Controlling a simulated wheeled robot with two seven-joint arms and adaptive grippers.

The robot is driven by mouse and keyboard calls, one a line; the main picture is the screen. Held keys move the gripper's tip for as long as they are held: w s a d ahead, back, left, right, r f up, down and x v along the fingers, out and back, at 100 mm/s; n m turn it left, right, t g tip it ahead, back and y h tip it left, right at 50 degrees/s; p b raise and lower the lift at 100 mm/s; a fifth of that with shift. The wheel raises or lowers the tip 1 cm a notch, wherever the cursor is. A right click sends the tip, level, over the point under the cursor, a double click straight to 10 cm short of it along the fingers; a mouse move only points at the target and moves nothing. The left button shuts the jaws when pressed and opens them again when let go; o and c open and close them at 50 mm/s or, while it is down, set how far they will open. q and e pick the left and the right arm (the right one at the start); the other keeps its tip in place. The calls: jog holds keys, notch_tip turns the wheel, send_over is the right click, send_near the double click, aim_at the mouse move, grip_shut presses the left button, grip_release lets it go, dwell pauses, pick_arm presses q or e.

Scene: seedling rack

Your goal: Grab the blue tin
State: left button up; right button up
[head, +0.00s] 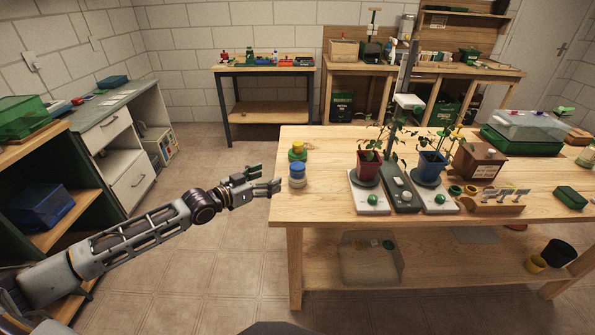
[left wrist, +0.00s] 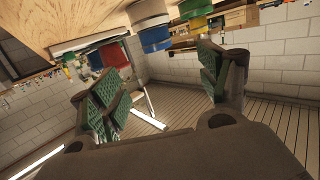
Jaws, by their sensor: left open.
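The blue tin (head: 298,168) sits on top of a cream tin (head: 297,182) near the left edge of the wooden table (head: 340,215). My left gripper (head: 269,179) is just left of this stack, open and empty, with its fingers pointing toward it. In the left wrist view, which is tipped over, the blue tin (left wrist: 156,39) shows beyond the gap between the open green-padded fingers (left wrist: 155,78). The blue tin is apart from both fingers. My right gripper is not in view.
A yellow piece on a green one (head: 298,150) stands just behind the tins. To the right are white trays with a red pot (head: 369,164) and a blue pot (head: 432,165), both with plants. The table front between tins and trays is clear.

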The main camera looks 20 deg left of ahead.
aim_at(292, 167)
pick_arm(q)
jog(key=shift+w, duration=0.1)
dwell(0.3)
jog(key=shift+x, duration=0.95)
jog(key=shift+b+x, duration=0.35)
jog(key=shift+x, duration=2.9)
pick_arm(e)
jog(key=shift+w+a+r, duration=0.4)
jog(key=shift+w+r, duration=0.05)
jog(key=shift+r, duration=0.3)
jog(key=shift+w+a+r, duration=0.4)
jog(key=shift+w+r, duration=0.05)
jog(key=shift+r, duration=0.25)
pick_arm(q)
jog(key=shift+d, duration=0.1)
jog(key=shift+w+b, duration=0.1)
jog(key=shift+b, duration=0.2)
